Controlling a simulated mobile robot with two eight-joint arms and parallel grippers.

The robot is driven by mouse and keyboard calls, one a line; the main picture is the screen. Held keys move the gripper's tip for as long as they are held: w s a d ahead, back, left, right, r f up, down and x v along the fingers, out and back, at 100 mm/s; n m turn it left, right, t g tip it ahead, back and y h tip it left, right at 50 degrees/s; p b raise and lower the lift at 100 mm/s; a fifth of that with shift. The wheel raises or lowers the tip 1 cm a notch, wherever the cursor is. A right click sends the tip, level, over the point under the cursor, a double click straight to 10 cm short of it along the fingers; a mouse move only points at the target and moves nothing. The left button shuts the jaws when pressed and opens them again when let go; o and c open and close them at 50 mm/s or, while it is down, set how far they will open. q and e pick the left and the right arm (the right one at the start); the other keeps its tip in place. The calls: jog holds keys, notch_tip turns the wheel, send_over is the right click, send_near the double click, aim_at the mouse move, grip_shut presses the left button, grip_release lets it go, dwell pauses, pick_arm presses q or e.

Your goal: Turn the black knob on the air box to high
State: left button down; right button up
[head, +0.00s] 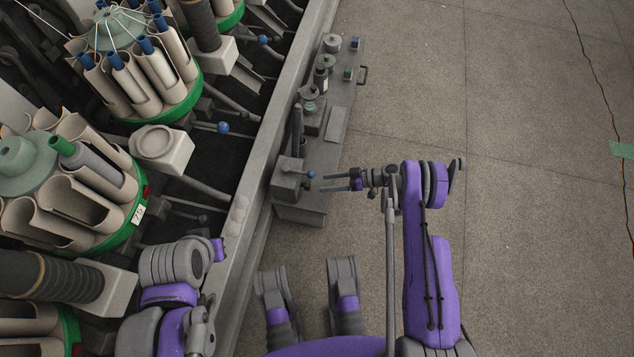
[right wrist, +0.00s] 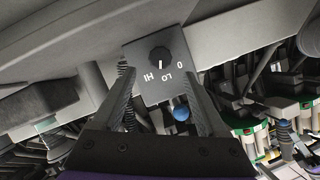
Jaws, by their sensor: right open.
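The air box (head: 290,180) is a grey box on the near end of the grey bench beside the machine. In the right wrist view its face (right wrist: 145,53) carries a round black knob (right wrist: 160,57) and the marks 0, LO and HI. The knob's white pointer line aims down toward the LO and HI marks; I cannot tell exactly which. My right gripper (head: 326,182) is open and empty, its fingers apart on either side of the box face in the wrist view (right wrist: 161,84), not gripping the knob. My left gripper is not visible; only my left arm shows.
Several jars and fittings (head: 310,104) stand farther along the bench (head: 337,122). The winder's rail (head: 250,185) runs left of it.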

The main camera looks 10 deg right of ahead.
aim_at(310, 185)
jog(key=v, duration=0.4)
jog(key=shift+s+d+p, duration=0.1)
jog(key=shift+d+p, duration=0.1)
jog(key=shift+p, duration=0.15)
jog(key=a+f+n+t, duration=0.1)
jog(key=a, duration=0.2)
jog(key=w+a+f+n+b, duration=0.1)
jog(key=a, duration=0.2)
jog(key=a+f+n+t+h+b, duration=0.1)
jog(key=a+n, duration=0.1)
jog(key=a, duration=0.2)
jog(key=shift+w+f+t, duration=0.3)
jog(key=shift+w, duration=0.1)
grip_shut()
